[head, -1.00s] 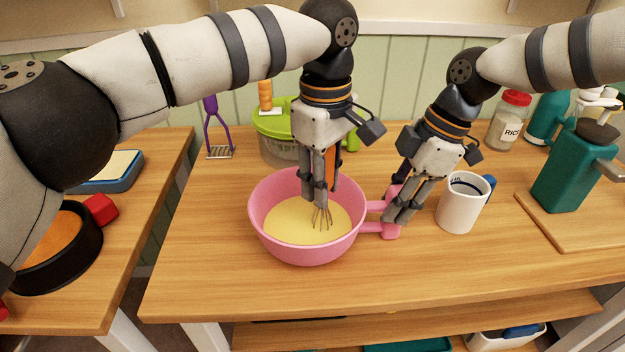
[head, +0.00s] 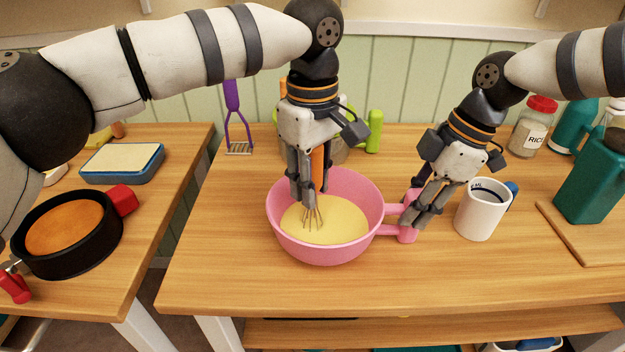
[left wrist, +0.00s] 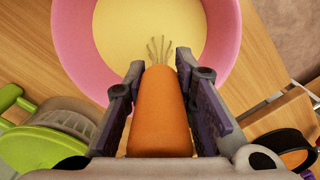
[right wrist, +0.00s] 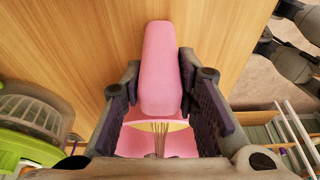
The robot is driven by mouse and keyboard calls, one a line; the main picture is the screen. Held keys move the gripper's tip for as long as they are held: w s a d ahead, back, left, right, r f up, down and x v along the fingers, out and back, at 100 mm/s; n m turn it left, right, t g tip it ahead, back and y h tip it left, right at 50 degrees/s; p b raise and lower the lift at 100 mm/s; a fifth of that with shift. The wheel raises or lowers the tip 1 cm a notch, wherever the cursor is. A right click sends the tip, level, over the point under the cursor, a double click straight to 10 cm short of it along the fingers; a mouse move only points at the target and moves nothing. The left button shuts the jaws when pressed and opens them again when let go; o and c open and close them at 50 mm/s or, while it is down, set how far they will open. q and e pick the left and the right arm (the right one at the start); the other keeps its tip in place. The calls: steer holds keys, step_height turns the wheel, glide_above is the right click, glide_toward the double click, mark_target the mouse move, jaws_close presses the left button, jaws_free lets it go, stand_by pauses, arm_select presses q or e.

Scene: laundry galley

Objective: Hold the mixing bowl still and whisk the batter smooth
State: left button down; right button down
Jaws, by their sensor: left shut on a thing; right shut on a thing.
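The pink mixing bowl (head: 330,252) stands upright on the wooden table with smooth-looking yellow batter (head: 338,222) in it. My left gripper (head: 310,200) is above the bowl, shut on the orange handle of the whisk (left wrist: 160,115). The whisk's wires (head: 313,218) reach down into the batter at the left part of the bowl. My right gripper (head: 418,222) is shut on the bowl's pink handle (right wrist: 158,70) at the bowl's right side. The bowl and whisk wires also show in the right wrist view, low between the fingers.
A white mug (head: 480,212) stands close to the right gripper. A rice jar (head: 530,128) and a teal appliance (head: 590,180) are further right. A green-handled container (head: 374,132) and a purple masher (head: 237,120) are behind the bowl. The table's front left is clear.

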arm_select(q)
steer(key=d, duration=0.4)
steer(key=shift+d+f, duration=0.1)
steer(key=shift+d, duration=0.15)
steer(key=shift+a, duration=2.4)
steer(key=shift+d, duration=2.4)
steer(key=shift+a, duration=1.25)
